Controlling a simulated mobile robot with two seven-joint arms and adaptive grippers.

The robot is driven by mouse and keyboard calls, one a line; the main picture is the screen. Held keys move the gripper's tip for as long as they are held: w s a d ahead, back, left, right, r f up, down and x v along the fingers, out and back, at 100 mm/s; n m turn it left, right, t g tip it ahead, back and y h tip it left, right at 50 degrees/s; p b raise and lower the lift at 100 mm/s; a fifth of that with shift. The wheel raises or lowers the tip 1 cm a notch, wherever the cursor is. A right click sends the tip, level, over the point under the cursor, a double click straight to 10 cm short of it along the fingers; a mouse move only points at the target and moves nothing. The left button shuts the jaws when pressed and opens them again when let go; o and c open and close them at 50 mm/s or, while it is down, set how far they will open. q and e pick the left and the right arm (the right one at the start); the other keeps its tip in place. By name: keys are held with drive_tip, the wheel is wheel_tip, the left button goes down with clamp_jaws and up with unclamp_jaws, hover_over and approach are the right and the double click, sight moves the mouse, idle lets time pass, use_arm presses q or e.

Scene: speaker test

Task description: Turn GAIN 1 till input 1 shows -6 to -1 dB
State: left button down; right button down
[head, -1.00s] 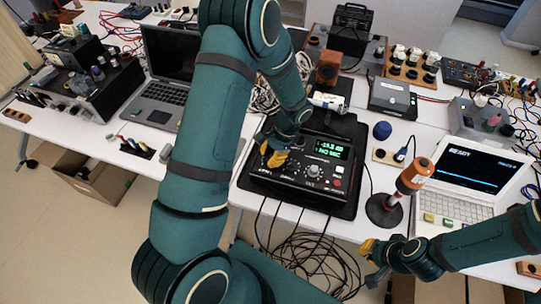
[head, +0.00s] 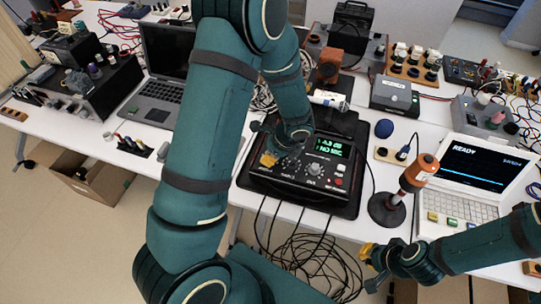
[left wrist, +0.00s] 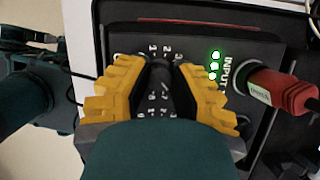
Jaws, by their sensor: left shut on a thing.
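The black recorder box (head: 262,186) lies on a dark mat with its panel facing up. Its green display (head: 328,148) seems to read about -4.3 dB for input 1, with "NO REC" below. My left gripper (head: 268,159) is over the panel's left part. In the left wrist view its yellow fingertips (left wrist: 160,98) are shut on a dark knob (left wrist: 160,76), ringed by white scale numbers. Green lights (left wrist: 214,66) glow beside the INPUT label. A red plug (left wrist: 290,90) sits in the socket there. My right gripper (head: 370,266) is open and empty at the table's front edge.
An orange-topped device on a round black stand (head: 387,211) stands right of the recorder. A white laptop (head: 456,207) showing READY is farther right. A grey laptop (head: 157,103) is at left. Black cables (head: 310,262) hang off the front edge.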

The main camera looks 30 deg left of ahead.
use_arm(q)
drive_tip(key=shift+s+f+m, duration=0.1)
drive_tip(key=shift+s+m, duration=0.05)
drive_tip(key=shift+m, duration=0.45)
drive_tip(key=shift+t, duration=0.3)
drive_tip(key=c, duration=0.8)
unclamp_jaws()
drive_tip(key=shift+a, duration=0.1)
drive_tip(key=v, duration=1.2)
